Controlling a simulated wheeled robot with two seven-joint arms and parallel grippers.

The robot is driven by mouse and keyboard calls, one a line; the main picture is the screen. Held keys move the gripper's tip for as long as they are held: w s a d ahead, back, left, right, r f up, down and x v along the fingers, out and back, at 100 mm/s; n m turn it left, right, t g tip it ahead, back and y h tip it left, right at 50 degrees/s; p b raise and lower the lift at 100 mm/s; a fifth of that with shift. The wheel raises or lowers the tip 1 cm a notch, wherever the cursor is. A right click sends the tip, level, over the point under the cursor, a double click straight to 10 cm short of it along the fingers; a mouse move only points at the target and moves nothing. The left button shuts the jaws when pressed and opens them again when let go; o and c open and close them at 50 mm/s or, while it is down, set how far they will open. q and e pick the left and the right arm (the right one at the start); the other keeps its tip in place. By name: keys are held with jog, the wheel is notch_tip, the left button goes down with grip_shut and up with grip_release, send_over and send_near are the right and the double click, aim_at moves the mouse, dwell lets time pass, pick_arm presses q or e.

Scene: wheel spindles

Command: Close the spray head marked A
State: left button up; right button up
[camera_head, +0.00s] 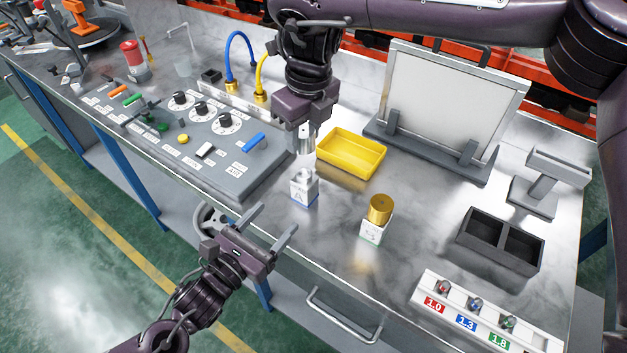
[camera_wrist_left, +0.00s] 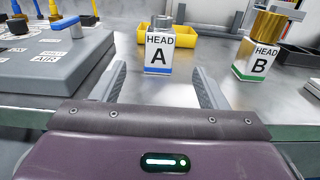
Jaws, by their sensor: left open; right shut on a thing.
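Spray head A (camera_head: 304,190) is a white block with a blue base band and a small silver top, upright on the bench. It also shows in the left wrist view (camera_wrist_left: 158,58), centred beyond my left fingers. My right gripper (camera_head: 305,132) comes down from above, shut on a silver cylindrical cap (camera_head: 305,146). The cap appears above and slightly behind head A, apart from it. My left gripper (camera_head: 272,224) is open and empty at the bench's front edge, its fingers pointing towards head A but short of it.
Head B (camera_head: 372,232), with a gold cap (camera_head: 380,208), stands right of A. A yellow tray (camera_head: 372,155) lies behind. A grey control panel (camera_head: 240,170) is at left. A dark two-cell box (camera_head: 500,241) and a numbered rack (camera_head: 470,312) are at right.

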aim_at(298, 192)
pick_arm(q)
jog(key=shift+w+d+f, duration=0.1)
pick_arm(e)
jog(key=shift+w+d+f, duration=0.1)
pick_arm(q)
jog(key=shift+s+a, duration=0.25)
pick_arm(e)
jog(key=shift+s+a+r, duration=0.2)
jog(key=shift+s+a, duration=0.1)
jog(key=shift+s, duration=0.1)
pick_arm(q)
jog(key=x, duration=1.2)
pick_arm(e)
jog(key=shift+w+d+f, duration=0.1)
jog(key=shift+w+d, duration=0.05)
pick_arm(q)
jog(key=c, duration=1.5)
jog(key=shift+o, duration=0.2)
pick_arm(e)
jog(key=shift+f, duration=2.5)
jog(key=shift+f, duration=0.1)
jog(key=shift+f, duration=0.8)
pick_arm(q)
grip_shut()
pick_arm(e)
jog(key=shift+f, duration=0.55)
